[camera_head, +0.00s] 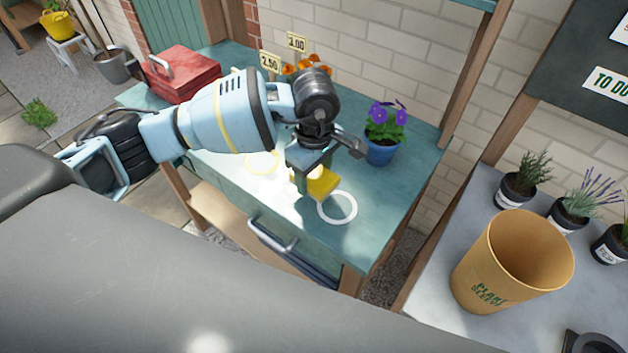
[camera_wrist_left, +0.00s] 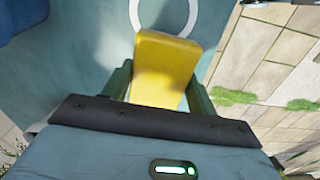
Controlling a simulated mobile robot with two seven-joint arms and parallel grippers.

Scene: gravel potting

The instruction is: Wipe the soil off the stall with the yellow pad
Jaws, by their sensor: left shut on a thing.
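The yellow pad (camera_head: 322,184) is at the teal stall top (camera_head: 400,197), near its front edge. My left gripper (camera_head: 312,178) is shut on the pad. In the left wrist view the pad (camera_wrist_left: 163,70) sits between the two fingers of the left gripper (camera_wrist_left: 160,92), beside a white ring marking (camera_wrist_left: 136,14). I cannot tell whether the pad touches the surface. No soil shows clearly; bright glare and my arm cover part of the stall top. My right gripper is not in view.
A blue pot with purple flowers (camera_head: 382,148) stands right of my gripper. A red toolbox (camera_head: 180,73) is at the back left. Orange flowers (camera_head: 318,62) and price tags stand behind my arm. A large tan pot (camera_head: 480,262) stands on the grey table at right.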

